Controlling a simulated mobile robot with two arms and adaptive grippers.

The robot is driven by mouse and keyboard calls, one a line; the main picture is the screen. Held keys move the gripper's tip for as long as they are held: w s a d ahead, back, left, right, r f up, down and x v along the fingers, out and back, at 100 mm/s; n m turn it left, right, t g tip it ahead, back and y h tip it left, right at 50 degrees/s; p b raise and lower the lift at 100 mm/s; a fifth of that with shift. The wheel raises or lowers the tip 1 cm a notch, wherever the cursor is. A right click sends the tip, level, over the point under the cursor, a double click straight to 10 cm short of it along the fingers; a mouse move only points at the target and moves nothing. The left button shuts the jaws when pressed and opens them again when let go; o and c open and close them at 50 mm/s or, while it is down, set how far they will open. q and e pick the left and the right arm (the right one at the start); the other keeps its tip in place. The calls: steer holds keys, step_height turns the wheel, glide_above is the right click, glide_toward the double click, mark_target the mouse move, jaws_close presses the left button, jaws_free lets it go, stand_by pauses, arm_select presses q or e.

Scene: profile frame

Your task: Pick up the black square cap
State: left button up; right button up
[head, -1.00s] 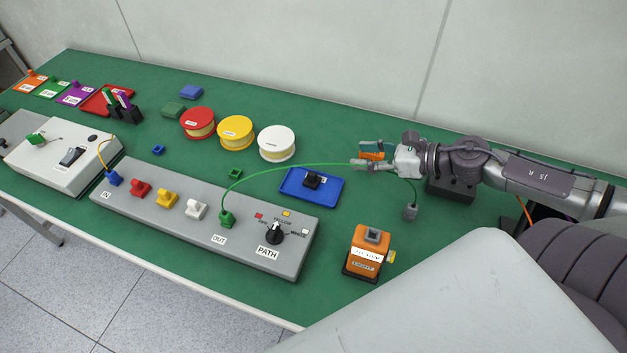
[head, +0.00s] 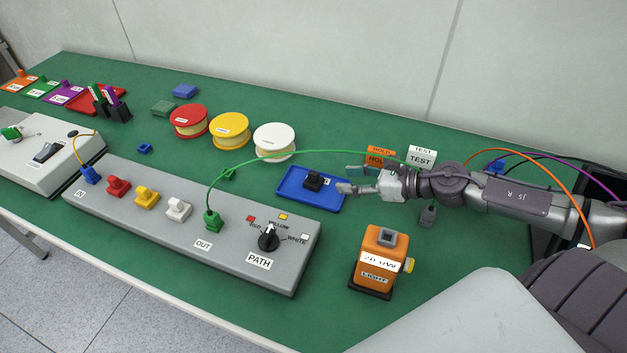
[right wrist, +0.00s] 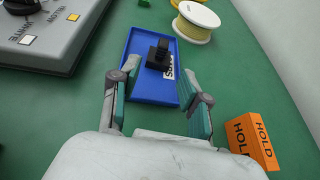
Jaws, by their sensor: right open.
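The black square cap (head: 313,181) stands in a shallow blue tray (head: 287,201) on the green bench. In the right wrist view the black cap (right wrist: 159,56) stands near the middle of the blue tray (right wrist: 143,37), beside a white label. My right gripper (head: 350,180) is open and empty at the right edge of the tray. In the right wrist view its two fingers (right wrist: 158,93) are spread over the near part of the tray, with the cap ahead of them and not between them. My left gripper is not in view.
An orange HOLD block (head: 378,158) and a white TEST block (head: 421,158) stand behind my right arm. A grey PATH panel (head: 230,262) lies to the left. An orange light unit (head: 378,258) stands in front. A green cable (head: 300,154) arches behind the tray.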

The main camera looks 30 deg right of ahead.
mark_target(318, 176)
steer(key=shift+w+a+f, duration=0.1)
steer(key=shift+w+a, duration=0.4)
steer(key=shift+w, duration=0.2)
steer(key=shift+w+a+f+p, duration=0.15)
steer(key=shift+w+a+p, duration=0.05)
steer(key=shift+w+p, duration=0.2)
steer(key=shift+x, duration=0.85)
steer(key=shift+w+a+f+p, duration=0.1)
steer(key=shift+w+a+p, duration=0.2)
steer(key=shift+p, duration=0.3)
steer(key=p+x, duration=0.1)
steer(key=x, duration=0.2)
steer(key=shift+w+a, duration=0.1)
steer(key=shift+w, duration=0.25)
steer(key=shift+w+a+f+p, duration=0.2)
steer(key=shift+w+f+p, duration=0.05)
steer(key=shift+f+p, duration=0.1)
steer(key=shift+s, duration=0.1)
steer(key=shift+c, duration=0.2)
steer(key=c, duration=0.4)
